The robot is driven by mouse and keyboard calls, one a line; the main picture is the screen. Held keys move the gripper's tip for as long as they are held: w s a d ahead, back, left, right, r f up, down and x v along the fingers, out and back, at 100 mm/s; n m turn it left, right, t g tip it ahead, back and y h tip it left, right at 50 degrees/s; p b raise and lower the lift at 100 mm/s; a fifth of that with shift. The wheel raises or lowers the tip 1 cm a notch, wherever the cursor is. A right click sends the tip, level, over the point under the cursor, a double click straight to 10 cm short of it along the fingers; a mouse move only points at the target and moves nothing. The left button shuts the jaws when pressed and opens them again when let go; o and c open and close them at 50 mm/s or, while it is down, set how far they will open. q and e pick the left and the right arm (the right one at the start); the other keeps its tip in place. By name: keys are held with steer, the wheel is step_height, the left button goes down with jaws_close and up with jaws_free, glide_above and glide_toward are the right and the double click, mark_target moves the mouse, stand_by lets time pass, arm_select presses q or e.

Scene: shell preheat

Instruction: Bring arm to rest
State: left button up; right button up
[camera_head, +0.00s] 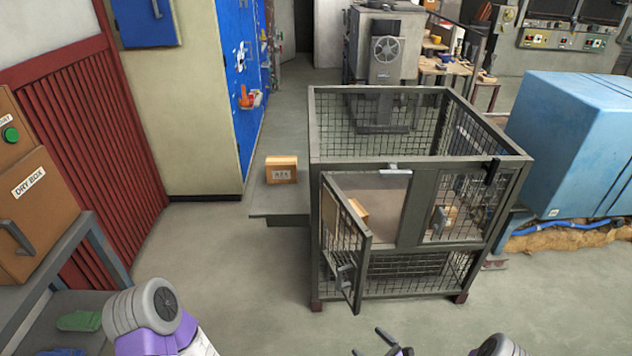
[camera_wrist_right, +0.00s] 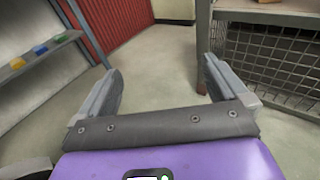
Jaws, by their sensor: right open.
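My right gripper (camera_head: 376,342) shows at the bottom edge of the head view, in front of the wire cage and apart from it. In the right wrist view my right gripper (camera_wrist_right: 160,72) is open, its two grey fingers spread wide with only bare floor between them. Of my left arm, a grey and purple part shows at the lower left of the head view. My left gripper is out of the frame.
The wire cage (camera_head: 416,180) stands ahead with its left door (camera_head: 346,240) swung open toward me. Inside is a cardboard box (camera_head: 358,210). Another box (camera_head: 281,170) sits on a grey platform left of it. A dry box (camera_head: 35,190) and shelf stand at left. Floor between is clear.

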steer(key=s+a+n+g+y+p, duration=0.1)
steer(key=s+a+n+g+y, duration=0.2)
steer(key=s+a+n+g, duration=0.55)
steer(key=s+r+n+g+h+p, duration=0.15)
steer(key=s+n+g+h, duration=0.45)
steer(key=s, duration=0.7)
steer(key=r+n+h, duration=0.1)
steer(key=n, duration=0.2)
steer(key=d+r+n+t+h+p, duration=0.1)
steer(key=r+n, duration=0.1)
steer(key=n, duration=0.2)
steer(key=r+n+t+h+p, duration=0.1)
steer(key=n, duration=0.3)
steer(key=shift+d+r, duration=0.15)
steer(key=shift+r, duration=0.2)
